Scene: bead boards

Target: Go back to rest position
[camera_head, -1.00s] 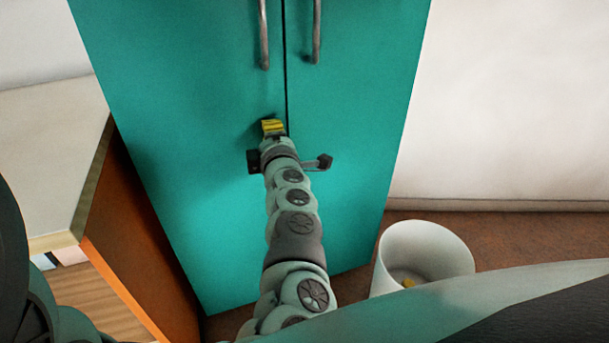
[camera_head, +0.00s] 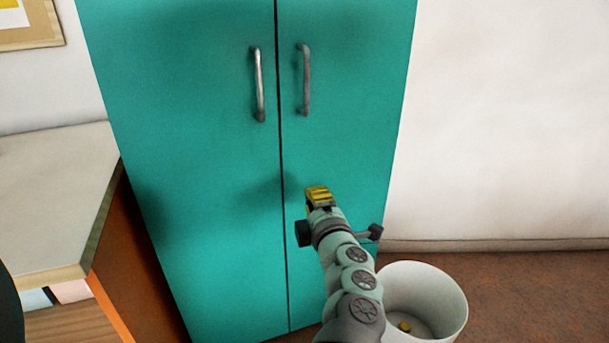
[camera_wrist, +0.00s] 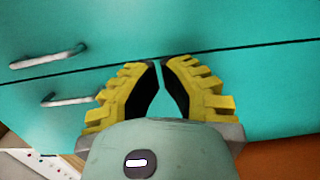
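My gripper (camera_head: 319,190), with yellow ribbed fingers, is held in front of the lower right door of the teal cabinet (camera_head: 190,150). In the wrist view my gripper (camera_wrist: 159,62) has its fingertips nearly together, with only a narrow gap and nothing between them. The seam between the cabinet doors runs across behind the fingertips in that view. My gripper is below the two metal door handles and apart from them. Both doors look closed.
The left handle (camera_head: 258,85) and right handle (camera_head: 304,80) are on the doors. A white bin (camera_head: 445,310) stands on the brown floor at the lower right, with a small yellow thing (camera_head: 405,326) inside. A grey-topped desk (camera_head: 50,200) is at the left.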

